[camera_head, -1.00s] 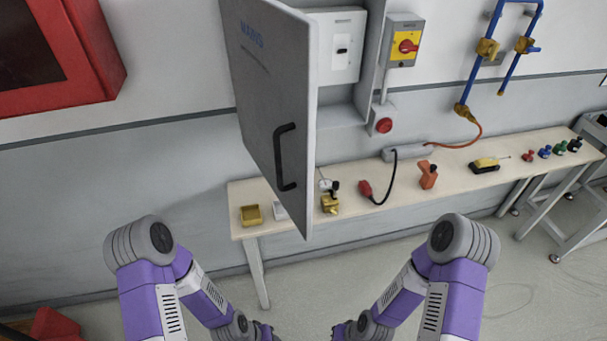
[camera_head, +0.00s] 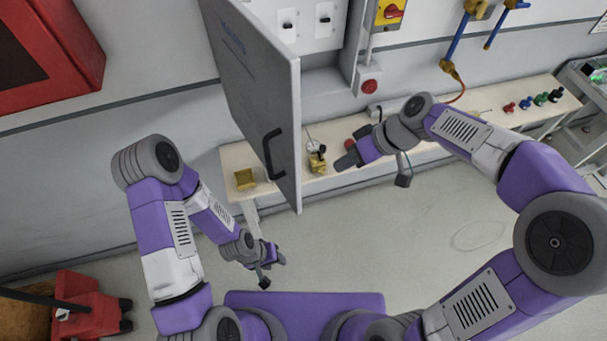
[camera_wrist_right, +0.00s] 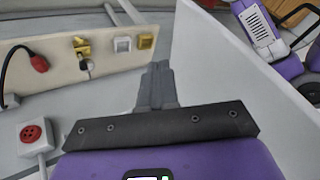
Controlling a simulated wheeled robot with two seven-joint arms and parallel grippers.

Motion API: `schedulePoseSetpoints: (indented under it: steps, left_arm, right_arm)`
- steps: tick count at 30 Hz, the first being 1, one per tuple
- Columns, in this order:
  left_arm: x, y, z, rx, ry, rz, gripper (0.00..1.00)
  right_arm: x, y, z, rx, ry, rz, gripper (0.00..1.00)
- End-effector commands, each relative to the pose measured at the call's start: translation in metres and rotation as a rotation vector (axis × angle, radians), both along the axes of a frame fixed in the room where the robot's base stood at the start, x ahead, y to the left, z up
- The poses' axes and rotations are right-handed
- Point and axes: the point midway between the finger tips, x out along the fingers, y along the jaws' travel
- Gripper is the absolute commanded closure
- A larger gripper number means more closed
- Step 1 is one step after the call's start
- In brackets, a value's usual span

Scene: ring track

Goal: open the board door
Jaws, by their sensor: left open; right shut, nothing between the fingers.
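The grey board door (camera_head: 240,75) stands swung out from the wall box, with its outer face and black handle (camera_head: 272,155) toward the left. My right gripper (camera_head: 345,163) is shut and empty, to the right of the door's free edge on its inner side. In the right wrist view the shut fingers (camera_wrist_right: 157,78) point forward beside the pale inner face of the door (camera_wrist_right: 225,75); I see a gap between them. My left gripper (camera_head: 272,268) is open and empty, low in front of the door, below the handle.
The box interior (camera_head: 308,22) shows white switch panels. A red button (camera_head: 369,87) and a yellow switch (camera_head: 391,12) are to its right. The floor in front is clear.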

Motion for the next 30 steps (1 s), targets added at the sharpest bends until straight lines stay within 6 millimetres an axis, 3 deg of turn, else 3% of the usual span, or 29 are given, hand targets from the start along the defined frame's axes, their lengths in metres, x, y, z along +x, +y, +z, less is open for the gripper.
schedulePoseSetpoints:
  steps: [2,5,18,24,30]
  left_arm:
    - [0.0,0.0,0.002,0.0,0.001,0.0,0.57]
    - [0.0,0.0,0.001,0.0,0.001,0.0,0.57]
    - [0.0,0.0,0.003,0.0,0.001,0.0,0.57]
    - [0.0,0.0,0.013,0.0,0.0,0.0,0.57]
    - [0.0,0.0,0.015,0.0,0.0,0.0,0.57]
  right_arm:
    - [-0.002,0.003,0.006,0.009,-0.007,0.018,1.0]
    - [-0.002,0.01,-0.003,0.011,-0.006,0.023,1.0]
    - [0.002,0.063,-0.076,0.007,-0.001,0.02,1.0]
    - [-0.013,0.086,-0.071,0.009,-0.006,0.02,1.0]
    - [-0.018,0.094,-0.072,0.009,-0.007,0.017,1.0]
